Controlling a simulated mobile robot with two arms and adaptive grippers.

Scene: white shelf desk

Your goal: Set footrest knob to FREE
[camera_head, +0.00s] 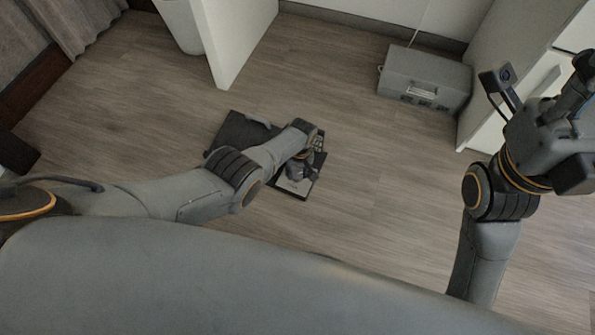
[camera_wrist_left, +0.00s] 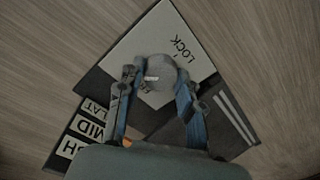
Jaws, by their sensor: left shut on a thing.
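The dark footrest (camera_head: 232,135) lies on the floor in the middle of the head view, partly covered by my left arm. Its grey round knob (camera_wrist_left: 158,70) sits on a light plate (camera_wrist_left: 140,42) in the left wrist view. The word LOCK shows on the plate on the far side of the knob. Another label, partly hidden, lies on the near side, by a short white mark on the knob. My left gripper (camera_wrist_left: 153,84) is shut on the knob, one finger on each side. My right gripper (camera_head: 578,125) is raised at the right, its fingers not clear.
Beside the plate are FLAT, MID and a partly hidden third label (camera_wrist_left: 85,128), and pale stripes (camera_wrist_left: 235,115). A grey metal box (camera_head: 425,80) stands on the floor at the back right. A white panel (camera_head: 232,40) stands at the back. Floor around the footrest is clear.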

